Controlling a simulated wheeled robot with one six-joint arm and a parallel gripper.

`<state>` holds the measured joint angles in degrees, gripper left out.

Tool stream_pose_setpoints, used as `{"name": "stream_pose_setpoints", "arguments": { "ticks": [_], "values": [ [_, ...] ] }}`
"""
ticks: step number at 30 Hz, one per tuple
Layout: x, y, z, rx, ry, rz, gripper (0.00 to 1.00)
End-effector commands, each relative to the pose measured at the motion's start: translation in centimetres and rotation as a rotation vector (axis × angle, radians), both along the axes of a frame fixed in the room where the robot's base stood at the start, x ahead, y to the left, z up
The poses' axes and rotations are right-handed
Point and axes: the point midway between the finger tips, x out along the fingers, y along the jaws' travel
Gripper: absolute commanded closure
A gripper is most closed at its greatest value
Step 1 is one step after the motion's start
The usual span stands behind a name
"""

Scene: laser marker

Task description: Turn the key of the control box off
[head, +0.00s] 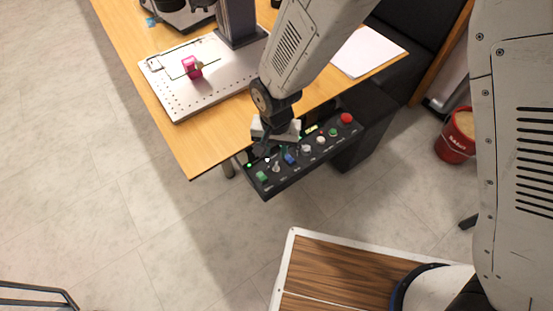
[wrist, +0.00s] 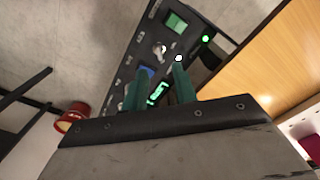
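The black control box (head: 283,181) hangs at the table's front edge, with a row of buttons and switches. A silver key switch (head: 276,168) sits between a green rocker switch (head: 262,176) and a blue knob (head: 290,158). In the wrist view the key (wrist: 160,49) stands just beyond the fingertips, near the green rocker (wrist: 175,22). My gripper (head: 268,151) is over the left part of the box. In the wrist view its two dark green fingers (wrist: 162,72) are apart with nothing held between them. The left finger partly covers the blue knob.
A wooden table (head: 200,150) holds a perforated metal plate (head: 190,97) with a pink object (head: 192,67) and a white sheet (head: 365,52). A red emergency button (head: 347,118) is at the box's right end. A red bucket (head: 456,135) stands right.

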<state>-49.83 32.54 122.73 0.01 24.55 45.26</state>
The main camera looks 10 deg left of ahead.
Motion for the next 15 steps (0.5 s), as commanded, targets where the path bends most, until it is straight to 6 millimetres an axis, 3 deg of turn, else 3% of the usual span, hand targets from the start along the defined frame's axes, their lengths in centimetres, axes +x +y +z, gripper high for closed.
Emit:
{"name": "stream_pose_setpoints", "arguments": {
  "ticks": [9, 15],
  "values": [
    [0.0, -0.2, -5.1, -0.004, 0.004, 0.001, 0.72],
    [0.1, -0.3, -6.6, -0.002, 0.002, 0.000, 0.72]
  ]
}}
